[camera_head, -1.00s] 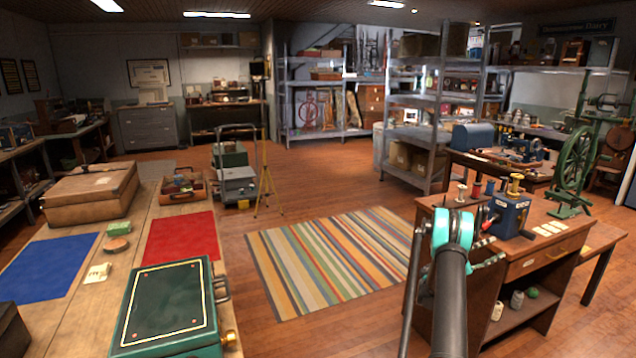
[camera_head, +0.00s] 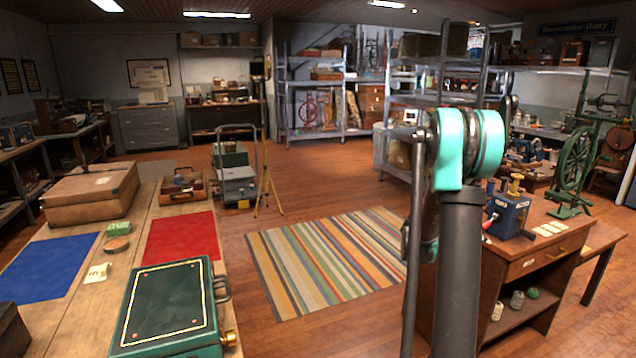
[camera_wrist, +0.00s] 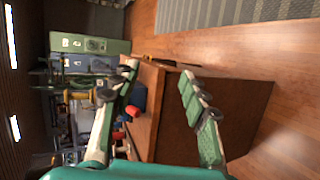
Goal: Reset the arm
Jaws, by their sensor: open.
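My arm (camera_head: 460,240) rises at the lower right of the head view, with its teal joint (camera_head: 468,145) high in front of the shelves. My gripper is largely hidden behind the arm there. In the wrist view my gripper (camera_wrist: 158,70) has its two fingers spread wide apart, with nothing between them. Beyond the fingers is the brown wooden desk, seen sideways (camera_wrist: 215,125). The blue device with a red part (camera_wrist: 138,98) shows beside the left finger.
The desk (camera_head: 545,265) with the blue machine (camera_head: 508,215) stands right behind the arm. A workbench (camera_head: 135,240) bears a green case (camera_head: 170,305), a red mat (camera_head: 180,237) and a blue mat (camera_head: 48,265). The striped rug (camera_head: 325,255) between them is clear.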

